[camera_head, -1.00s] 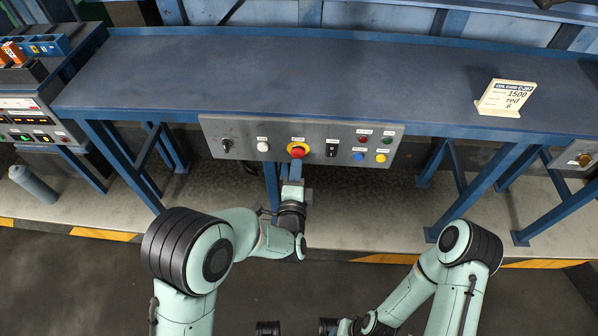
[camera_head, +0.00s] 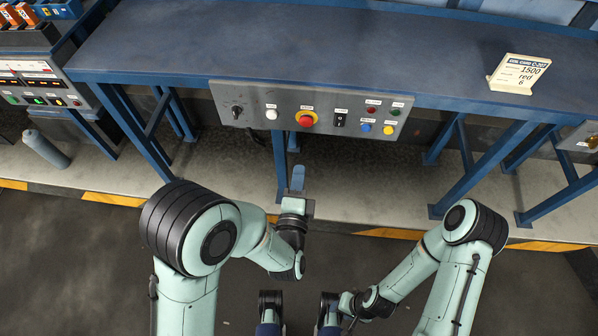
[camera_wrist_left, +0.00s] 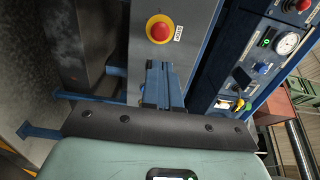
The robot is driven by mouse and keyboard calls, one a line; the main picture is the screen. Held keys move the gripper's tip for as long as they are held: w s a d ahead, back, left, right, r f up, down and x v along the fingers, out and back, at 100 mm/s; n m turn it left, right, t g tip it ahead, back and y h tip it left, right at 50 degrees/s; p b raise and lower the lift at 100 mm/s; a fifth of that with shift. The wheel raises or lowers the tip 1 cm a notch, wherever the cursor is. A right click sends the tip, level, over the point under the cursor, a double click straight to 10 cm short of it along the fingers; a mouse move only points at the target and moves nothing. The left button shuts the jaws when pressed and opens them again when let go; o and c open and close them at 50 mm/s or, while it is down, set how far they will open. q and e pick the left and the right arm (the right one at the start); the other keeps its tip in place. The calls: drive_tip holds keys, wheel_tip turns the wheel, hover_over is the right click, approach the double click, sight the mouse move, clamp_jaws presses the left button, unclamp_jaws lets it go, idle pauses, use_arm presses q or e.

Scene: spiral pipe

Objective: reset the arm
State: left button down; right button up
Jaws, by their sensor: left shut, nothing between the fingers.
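My left gripper (camera_head: 297,178) is shut and empty. In the head view it is in front of and below the grey control panel (camera_head: 225,92) on the table's front, apart from it. A red button on a yellow base (camera_head: 307,119) is on that panel. In the left wrist view, the shut fingers (camera_wrist_left: 160,78) point toward a red button on a yellow base (camera_wrist_left: 159,29), with a visible gap. My right arm (camera_head: 432,262) is folded at the lower right; its fingers cannot be made out.
The blue table (camera_head: 300,45) carries a cream sign (camera_head: 518,73) at the right. A console (camera_head: 35,83) and a grey-blue cylinder (camera_head: 46,149) stand at the left. Table legs (camera_head: 470,165) rise nearby. The floor (camera_head: 80,255) in front is clear.

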use_arm(q)
drive_tip(key=shift+f, duration=0.1)
drive_tip(key=s+a+f+n+g, duration=0.3)
drive_tip(key=f+n, duration=0.1)
drive_tip(key=f, duration=0.4)
drive_tip(key=s+a+f+n+g, duration=0.3)
drive_tip(key=f+n+g, duration=0.1)
drive_tip(key=f, duration=0.5)
drive_tip(key=s+a+f+n+g, duration=0.3)
drive_tip(key=f, duration=0.5)
drive_tip(key=s+a+f+n+g+h, duration=0.1)
drive_tip(key=s+f+n+g, duration=0.3)
drive_tip(key=s+n, duration=0.3)
drive_tip(key=s+a+f+n+g+h, duration=0.1)
drive_tip(key=s+f+n+g, duration=0.35)
drive_tip(key=s, duration=0.45)
wheel_tip(320, 180, up, 11)
drive_tip(key=p, duration=1.2)
drive_tip(key=shift+d, duration=0.3)
drive_tip(key=shift+s+g, duration=0.25)
